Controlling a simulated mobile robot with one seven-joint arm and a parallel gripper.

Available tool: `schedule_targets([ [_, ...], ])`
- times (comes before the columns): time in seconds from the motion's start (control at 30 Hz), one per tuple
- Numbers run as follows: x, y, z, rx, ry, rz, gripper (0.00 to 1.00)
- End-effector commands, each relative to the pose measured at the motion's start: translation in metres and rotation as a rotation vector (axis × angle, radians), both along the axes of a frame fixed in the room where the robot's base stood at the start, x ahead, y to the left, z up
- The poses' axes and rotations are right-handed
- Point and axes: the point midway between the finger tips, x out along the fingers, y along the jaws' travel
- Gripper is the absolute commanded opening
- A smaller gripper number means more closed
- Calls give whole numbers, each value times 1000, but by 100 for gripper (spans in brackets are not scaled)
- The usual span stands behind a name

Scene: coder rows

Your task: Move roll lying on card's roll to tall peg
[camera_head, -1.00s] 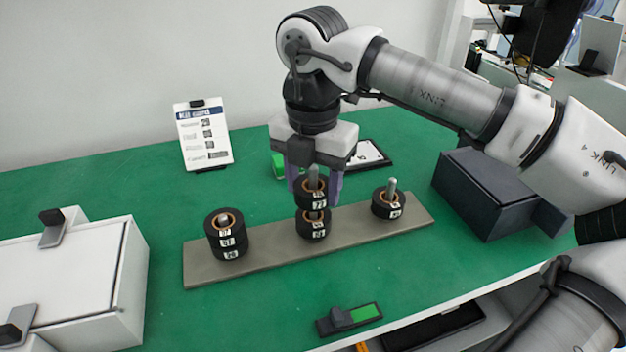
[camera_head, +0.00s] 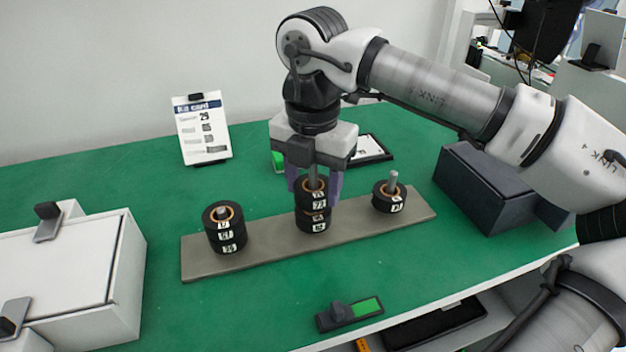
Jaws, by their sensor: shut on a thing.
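My gripper (camera_head: 315,190) points down over the middle peg (camera_head: 313,173), with purple fingers on both sides of the upper black rolls (camera_head: 317,196). It is shut on a roll there; I cannot tell whether it grips one or two. The peg runs up through the held roll, which rests on or very near the lower rolls (camera_head: 313,222). The left peg (camera_head: 222,211) carries several stacked rolls (camera_head: 227,237), with a short tip showing. The right peg (camera_head: 393,180) carries a low stack (camera_head: 388,203). The card (camera_head: 203,130) stands upright behind; its print is mostly unreadable.
The pegs stand on a grey board (camera_head: 270,252) on the green table (camera_head: 130,190). A white case (camera_head: 60,270) is at left, a dark box (camera_head: 490,190) at right. A small device with a green panel (camera_head: 350,313) lies in front. A dark-framed tray (camera_head: 370,150) lies behind.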

Motion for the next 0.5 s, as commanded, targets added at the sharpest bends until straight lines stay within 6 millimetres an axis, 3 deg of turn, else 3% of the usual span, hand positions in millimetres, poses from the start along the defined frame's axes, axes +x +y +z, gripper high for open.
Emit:
schedule_targets([
  [0.5, 0, 0, -9, 0, 0, 0, 29],
])
